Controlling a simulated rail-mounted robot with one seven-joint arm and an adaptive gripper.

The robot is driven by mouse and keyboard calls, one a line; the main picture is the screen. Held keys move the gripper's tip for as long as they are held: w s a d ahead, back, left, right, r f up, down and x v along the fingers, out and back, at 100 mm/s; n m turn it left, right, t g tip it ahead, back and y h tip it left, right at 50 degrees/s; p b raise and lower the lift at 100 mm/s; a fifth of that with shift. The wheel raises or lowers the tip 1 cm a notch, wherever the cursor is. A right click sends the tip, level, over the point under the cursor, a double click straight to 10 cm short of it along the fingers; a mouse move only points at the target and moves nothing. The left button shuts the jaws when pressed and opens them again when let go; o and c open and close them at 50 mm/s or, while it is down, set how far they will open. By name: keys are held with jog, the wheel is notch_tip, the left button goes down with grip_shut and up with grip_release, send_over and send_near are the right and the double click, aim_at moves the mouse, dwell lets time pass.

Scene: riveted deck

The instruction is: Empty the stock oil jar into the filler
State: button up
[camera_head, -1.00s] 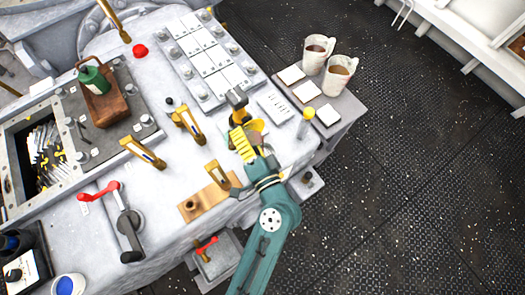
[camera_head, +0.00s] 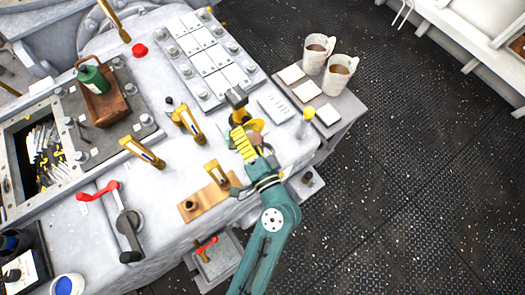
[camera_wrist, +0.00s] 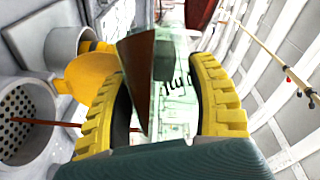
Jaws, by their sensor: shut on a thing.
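My gripper (camera_head: 248,143) is over the right part of the grey deck block, its yellow ridged fingers shut on the stock oil jar. In the wrist view my gripper (camera_wrist: 165,105) holds the clear glass jar (camera_wrist: 178,105) between its pads. Dark lettering shows on the glass, and a brown wedge inside, apparently oil, lies aslant, so the jar looks tilted. Just left of the jar is a yellow cap or funnel piece (camera_wrist: 88,76) by a grey neck. A grey cylinder with a perforated strainer (camera_wrist: 14,112), possibly the filler, is further left. The jar's mouth and any stream are unclear.
Yellow-brown levers (camera_head: 188,122) and a brown wooden plate (camera_head: 207,200) stand left of my gripper. A yellow-topped post (camera_head: 307,116) is at the right edge. Two mugs (camera_head: 338,75) stand on a side table. A wooden carrier with a green can (camera_head: 93,79) is far left.

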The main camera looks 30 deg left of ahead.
jog(key=shift+w+d+r+m+b, duration=0.1)
jog(key=shift+d+r+m+b, duration=0.2)
jog(key=shift+m, duration=0.5)
dwell(2.0)
jog(key=shift+w+d+f+m+t+y+b, duration=0.1)
jog(key=shift+f+m+t+y+b, duration=0.4)
jog(key=shift+m+b, duration=0.45)
dwell(1.7)
jog(key=shift+w+d+r+m, duration=0.1)
jog(key=shift+r+m, duration=0.2)
jog(key=shift+m, duration=0.25)
dwell(1.0)
